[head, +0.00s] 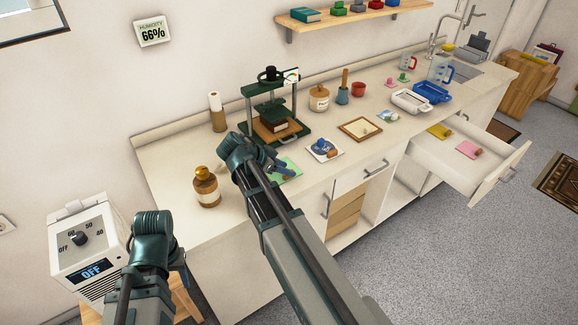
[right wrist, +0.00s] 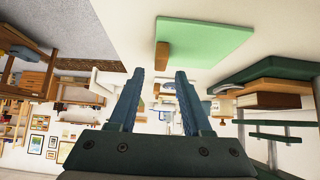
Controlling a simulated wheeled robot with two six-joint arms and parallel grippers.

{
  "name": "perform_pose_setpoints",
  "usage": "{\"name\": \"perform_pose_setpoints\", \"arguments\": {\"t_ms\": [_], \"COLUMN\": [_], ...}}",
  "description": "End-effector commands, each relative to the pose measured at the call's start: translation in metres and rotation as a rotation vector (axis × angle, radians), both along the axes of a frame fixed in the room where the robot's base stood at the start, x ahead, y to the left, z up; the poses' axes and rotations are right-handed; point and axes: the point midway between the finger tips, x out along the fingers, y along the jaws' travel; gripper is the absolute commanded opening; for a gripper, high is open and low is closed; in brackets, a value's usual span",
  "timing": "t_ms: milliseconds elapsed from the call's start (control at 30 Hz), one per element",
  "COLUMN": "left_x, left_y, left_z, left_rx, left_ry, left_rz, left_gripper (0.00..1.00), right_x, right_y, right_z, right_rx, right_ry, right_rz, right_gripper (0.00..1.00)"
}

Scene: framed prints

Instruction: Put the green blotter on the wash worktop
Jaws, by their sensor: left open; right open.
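The green blotter (head: 291,169) lies flat on the worktop in front of the press, partly hidden by my right gripper (head: 272,163). In the right wrist view the blotter (right wrist: 205,42) is a pale green sheet with a brown wooden grip (right wrist: 162,55) at one edge. My right gripper (right wrist: 158,88) is open and empty, with its fingers pointing towards the blotter's side and apart from it. The wash worktop (head: 480,86) is the far right stretch around the sink. My left gripper (head: 152,235) is at lower left, away from the worktop; its fingertips are hidden.
A dark green press (head: 275,112) stands behind the blotter. A brown bottle (head: 206,187) is to its left; a blue item on a white tile (head: 323,150) and a wooden frame (head: 359,130) are to its right. An open drawer (head: 462,150) juts out at the right.

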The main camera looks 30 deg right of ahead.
Motion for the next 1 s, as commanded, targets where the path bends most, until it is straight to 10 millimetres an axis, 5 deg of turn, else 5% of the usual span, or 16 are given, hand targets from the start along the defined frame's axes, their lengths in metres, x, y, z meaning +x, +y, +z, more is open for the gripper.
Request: {"name": "perform_pose_setpoints", "arguments": {"t_ms": [100, 433, 833, 1000], "left_x": [0.0, 0.0, 0.0, 0.0], "left_y": [0.0, 0.0, 0.0, 0.0], "left_z": [0.027, 0.061, 0.067, 0.067], "left_rx": [0.0, 0.0, 0.0, 0.0], "left_ry": [0.0, 0.0, 0.0, 0.0], "left_rz": [0.0, 0.0, 0.0, 0.0], "left_gripper": [0.5, 0.5, 0.5, 0.5], "right_x": [-0.001, -0.004, -0.007, -0.029], "right_y": [0.019, 0.056, 0.069, 0.104], "right_z": [0.027, 0.061, 0.066, 0.051], "right_rx": [0.0, 0.0, 0.005, 0.092], "right_ry": [0.0, 0.0, 0.011, 0.182], "right_rz": [0.003, 0.003, 0.012, 0.221], "right_gripper": [0.49, 0.49, 0.49, 0.49]}}
